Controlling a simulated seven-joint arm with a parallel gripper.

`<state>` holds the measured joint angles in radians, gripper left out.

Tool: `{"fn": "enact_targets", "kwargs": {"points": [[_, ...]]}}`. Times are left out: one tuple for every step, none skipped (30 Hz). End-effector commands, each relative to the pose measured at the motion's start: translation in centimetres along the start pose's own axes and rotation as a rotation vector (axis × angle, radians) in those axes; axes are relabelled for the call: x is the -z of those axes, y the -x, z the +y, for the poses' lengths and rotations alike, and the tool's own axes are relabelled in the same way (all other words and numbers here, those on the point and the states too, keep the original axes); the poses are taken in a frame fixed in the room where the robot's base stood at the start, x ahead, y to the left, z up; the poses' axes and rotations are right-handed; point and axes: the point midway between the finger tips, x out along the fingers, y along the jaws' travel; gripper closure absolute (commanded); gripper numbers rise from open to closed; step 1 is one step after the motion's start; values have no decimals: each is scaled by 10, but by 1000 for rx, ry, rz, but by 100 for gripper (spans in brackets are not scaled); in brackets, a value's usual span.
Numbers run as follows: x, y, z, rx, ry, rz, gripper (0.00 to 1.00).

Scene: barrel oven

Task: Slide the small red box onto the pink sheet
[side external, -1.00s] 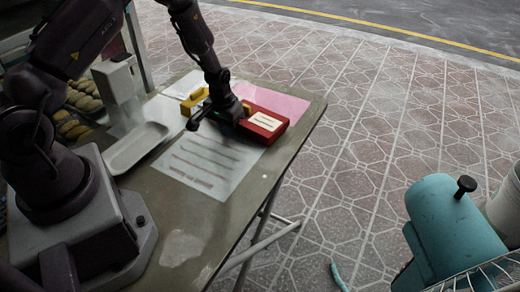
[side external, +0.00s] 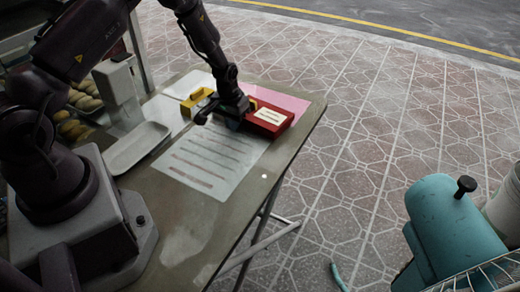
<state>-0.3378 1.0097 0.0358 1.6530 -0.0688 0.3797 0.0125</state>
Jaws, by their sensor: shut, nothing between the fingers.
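The small red box (side external: 278,125) with a pale label lies near the right edge of the table, partly over the near part of the pink sheet (side external: 287,101). I cannot tell how much of the sheet it covers. My gripper (side external: 232,119) is shut and low over the table, at the left side of the red box. It looks close to or touching the box; the exact contact is hidden. Nothing shows between its fingers.
A printed white sheet (side external: 213,158) lies in front of the gripper. A yellow object (side external: 197,102) sits just behind and left of it. A pale tray (side external: 137,147) and a grey dispenser (side external: 117,83) stand further left. The table's right edge (side external: 302,143) is close to the box.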

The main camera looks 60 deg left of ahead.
Motion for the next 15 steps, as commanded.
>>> {"fn": "enact_targets", "kwargs": {"points": [[3,0,0,0,0,1,100],[5,0,0,0,0,1,100],[7,-1,0,0,0,1,100],[8,-1,0,0,0,2,100],[10,-1,0,0,0,2,100],[12,-1,0,0,0,1,100],[13,-1,0,0,0,0,100],[14,-2,0,0,0,0,100],[16,-2,0,0,0,1,100],[18,-2,0,0,0,1,100],[20,-2,0,0,1,1,100],[22,-2,0,0,0,1,100],[23,-2,0,0,1,1,100],[25,-2,0,0,1,1,100],[26,-3,0,0,1,1,100]]}}
